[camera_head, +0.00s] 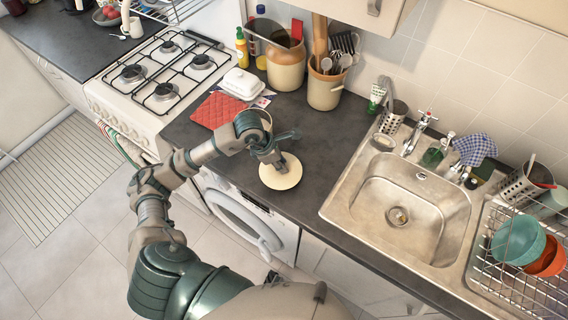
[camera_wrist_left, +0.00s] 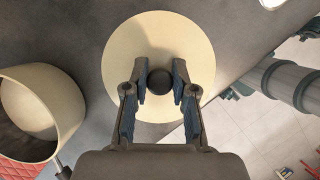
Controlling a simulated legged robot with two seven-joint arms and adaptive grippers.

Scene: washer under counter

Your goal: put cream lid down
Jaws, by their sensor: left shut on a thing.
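The cream lid (camera_head: 281,176) is a round disc with a dark knob (camera_wrist_left: 158,82), over the dark counter near its front edge. It also shows in the left wrist view (camera_wrist_left: 135,45). My left gripper (camera_head: 280,164) is above the lid, its two fingers (camera_wrist_left: 158,85) shut on the knob from both sides. I cannot tell whether the lid touches the counter or hangs just above it. A cream open pot (camera_wrist_left: 35,110) stands beside it, partly hidden behind my wrist in the head view (camera_head: 266,117). My right gripper is not in view.
A red quilted mat (camera_head: 216,110) and a white butter dish (camera_head: 242,84) lie behind my wrist. Utensil crocks (camera_head: 325,92) stand at the wall. The sink (camera_head: 345,200) is to the right, the gas hob (camera_head: 150,85) to the left. Counter (camera_head: 335,140) between lid and sink is clear.

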